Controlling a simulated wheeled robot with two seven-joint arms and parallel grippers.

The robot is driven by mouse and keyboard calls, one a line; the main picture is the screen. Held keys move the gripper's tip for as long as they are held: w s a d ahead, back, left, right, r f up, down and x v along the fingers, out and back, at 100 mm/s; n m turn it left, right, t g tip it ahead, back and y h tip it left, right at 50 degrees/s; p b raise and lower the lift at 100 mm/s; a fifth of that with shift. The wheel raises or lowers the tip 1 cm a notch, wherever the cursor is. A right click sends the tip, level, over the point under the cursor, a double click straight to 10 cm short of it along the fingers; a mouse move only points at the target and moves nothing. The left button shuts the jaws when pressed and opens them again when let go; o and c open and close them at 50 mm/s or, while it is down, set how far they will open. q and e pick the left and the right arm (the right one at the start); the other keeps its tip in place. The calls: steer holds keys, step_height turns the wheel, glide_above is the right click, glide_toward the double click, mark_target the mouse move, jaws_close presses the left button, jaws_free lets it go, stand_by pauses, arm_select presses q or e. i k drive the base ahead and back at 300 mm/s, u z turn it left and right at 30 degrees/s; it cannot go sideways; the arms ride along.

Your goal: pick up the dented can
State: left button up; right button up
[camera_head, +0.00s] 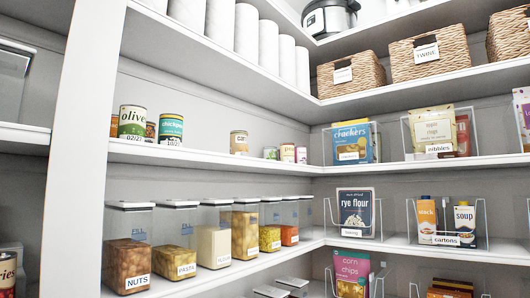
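Several cans stand on the middle shelf. At its left are a white and green olive can (132,122) and a teal chickpea can (171,130), with other cans partly hidden behind them. A tan can (239,142) stands alone farther right. Smaller cans, one with a pink label (287,152), stand near the corner. A red-labelled can (7,270) shows at the lower left edge. No dent is clear on any can at this size. Neither of my grippers is in view.
Clear bins of nuts (129,258), pasta (174,262) and other foods line the shelf below. Wicker baskets (352,78) and white rolls are above. The middle shelf has bare room around the tan can.

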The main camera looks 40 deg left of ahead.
mark_target(238, 147)
steer(key=u, duration=0.8)
steer(key=i, duration=1.15)
steer(key=u, duration=1)
